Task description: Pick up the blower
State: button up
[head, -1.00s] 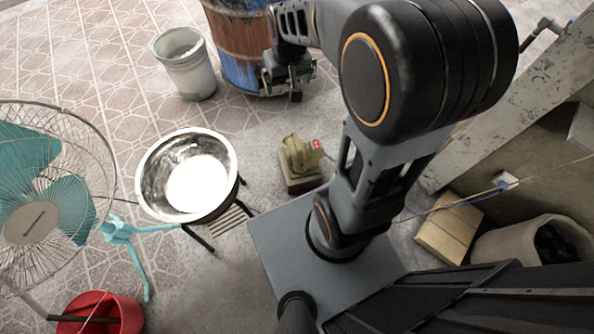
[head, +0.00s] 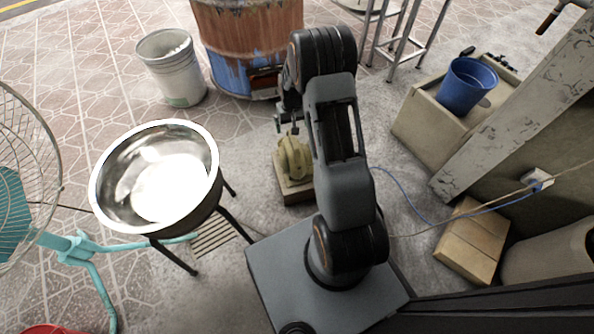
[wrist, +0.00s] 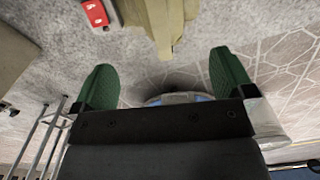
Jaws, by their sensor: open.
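The blower (head: 293,160) is a small olive-yellow machine on a low block on the grey floor, left of my arm in the head view. My gripper (head: 287,122) is just beyond it at its upper edge, partly hidden by my arm. In the wrist view my gripper (wrist: 165,82) shows two green fingers spread wide with nothing between them. An olive-yellow part, seemingly the blower (wrist: 160,22), enters from the top edge, ahead of the gap between the fingers. Whether it touches my gripper cannot be told from the head view.
A shiny metal basin (head: 205,135) on a dark stand is left of the blower. A rusty blue barrel (head: 240,30) and a grey bucket (head: 172,80) stand behind. A blue cable (head: 400,190) runs right. A red switch (wrist: 96,13) shows in the wrist view.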

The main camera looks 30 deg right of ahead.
aim_at(292, 138)
jog(key=shift+a+f+b, duration=0.15)
jog(key=shift+f+b, duration=1.7)
jog(key=shift+f, duration=2.25)
jog(key=shift+r, duration=0.1)
jog(key=c, duration=1.2)
jog(key=shift+w+r, duration=0.25)
jog(key=shift+w, duration=0.05)
jog(key=shift+c, duration=0.6)
